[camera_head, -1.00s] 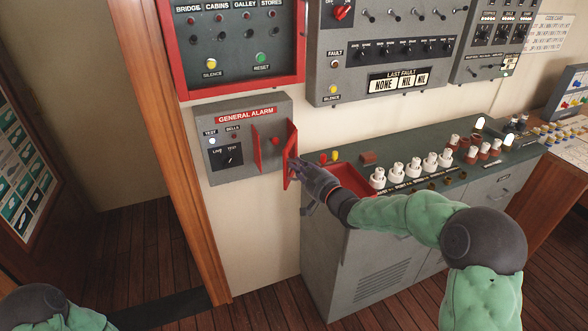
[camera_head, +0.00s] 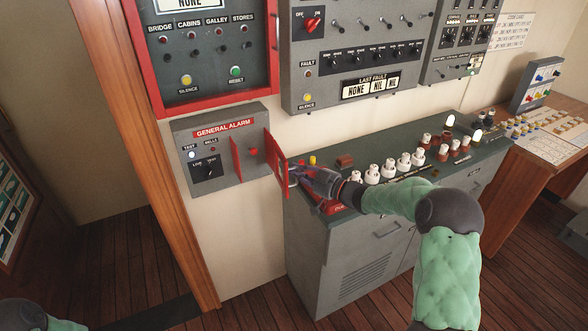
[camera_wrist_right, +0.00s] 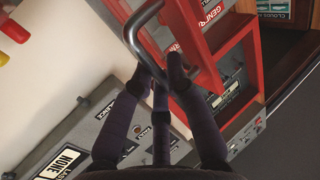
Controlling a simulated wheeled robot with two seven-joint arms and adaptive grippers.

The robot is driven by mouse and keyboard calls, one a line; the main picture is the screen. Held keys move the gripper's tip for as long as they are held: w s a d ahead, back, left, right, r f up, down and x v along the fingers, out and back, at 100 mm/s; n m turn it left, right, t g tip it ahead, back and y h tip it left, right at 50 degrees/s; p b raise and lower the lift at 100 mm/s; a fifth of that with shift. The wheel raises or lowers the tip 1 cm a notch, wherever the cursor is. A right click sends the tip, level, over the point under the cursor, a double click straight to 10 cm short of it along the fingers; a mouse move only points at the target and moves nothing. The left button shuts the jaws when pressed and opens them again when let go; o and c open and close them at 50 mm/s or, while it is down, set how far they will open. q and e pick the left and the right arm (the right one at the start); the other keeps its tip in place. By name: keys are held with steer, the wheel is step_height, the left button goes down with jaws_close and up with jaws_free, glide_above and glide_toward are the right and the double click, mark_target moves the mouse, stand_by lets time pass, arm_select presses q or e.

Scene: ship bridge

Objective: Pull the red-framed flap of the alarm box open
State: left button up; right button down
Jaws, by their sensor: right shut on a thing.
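The grey GENERAL ALARM box (camera_head: 205,133) is on the wall at centre left. Its red-framed flap (camera_head: 276,188) stands swung out at the box's right side, exposing a red button (camera_head: 253,152). My right gripper (camera_head: 296,176) is at the flap's outer side. In the right wrist view the flap's red frame (camera_wrist_right: 195,38) is close, and the fingers (camera_wrist_right: 160,78) are shut around its grey bar handle (camera_wrist_right: 136,30). Part of the handle is hidden by the fingers. My left gripper is out of view; only a bit of that arm shows at bottom left.
A grey console (camera_head: 345,255) stands below and right of the box, with white and red knobs on its top close under my right forearm. A red-framed panel (camera_head: 205,65) hangs above the box. A wooden post (camera_head: 165,180) is left of it.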

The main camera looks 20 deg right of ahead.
steer(key=shift+w+d+r+p, duration=0.2)
steer(key=shift+d+r+p, duration=0.15)
steer(key=shift+d, duration=0.1)
stand_by(0.3)
steer(key=c, duration=1.4)
jaws_free()
steer(key=shift+o, duration=1)
steer(key=shift+w+a+f, duration=0.1)
steer(key=shift+w+f, duration=0.05)
steer(key=shift+f, duration=0.15)
